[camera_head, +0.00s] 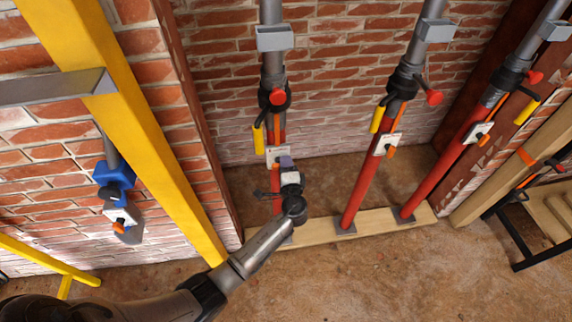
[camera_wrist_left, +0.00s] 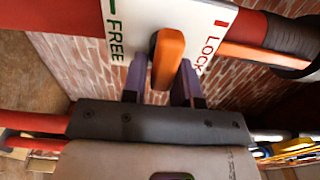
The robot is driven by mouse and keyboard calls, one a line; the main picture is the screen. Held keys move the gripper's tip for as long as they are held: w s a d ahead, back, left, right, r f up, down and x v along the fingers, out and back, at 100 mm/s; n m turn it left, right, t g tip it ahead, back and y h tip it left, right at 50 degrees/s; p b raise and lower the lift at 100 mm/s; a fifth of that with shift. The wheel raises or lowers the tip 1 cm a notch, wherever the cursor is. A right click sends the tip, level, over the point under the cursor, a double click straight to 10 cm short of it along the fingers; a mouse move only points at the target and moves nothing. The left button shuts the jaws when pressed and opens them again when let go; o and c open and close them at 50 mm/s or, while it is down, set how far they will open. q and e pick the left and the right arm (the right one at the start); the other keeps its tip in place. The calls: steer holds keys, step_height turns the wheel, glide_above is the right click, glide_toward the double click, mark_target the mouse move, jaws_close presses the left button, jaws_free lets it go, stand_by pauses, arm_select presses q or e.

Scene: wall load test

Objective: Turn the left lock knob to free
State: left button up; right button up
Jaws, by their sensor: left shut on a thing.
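The left lock knob (camera_wrist_left: 168,50) is an orange bar on a white plate (camera_wrist_left: 118,15) marked FREE on the left and LOCK on the right. In the left wrist view the knob stands nearly upright between the two words. My left gripper (camera_wrist_left: 163,80) is shut on it, with a dark purple finger on each side. In the head view the left gripper (camera_head: 284,162) is at the white plate (camera_head: 273,156) on the leftmost red and grey prop (camera_head: 272,60), and mostly hides the knob. My right gripper is not in view.
Two more red props (camera_head: 362,190) with white plates and orange knobs stand to the right on a timber sill (camera_head: 325,228). A yellow post (camera_head: 150,150) stands left of the gripper. A blue fitting (camera_head: 113,178) hangs at far left. The dirt floor in front is clear.

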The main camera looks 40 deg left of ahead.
arm_select(q)
steer(key=o, duration=0.8)
steer(key=shift+c, duration=0.2)
steer(key=shift+d, duration=0.1)
steer(key=p+v, duration=0.2)
steer(key=v, duration=1.1)
steer(key=shift+s+d, duration=0.25)
steer(key=shift+s, duration=0.05)
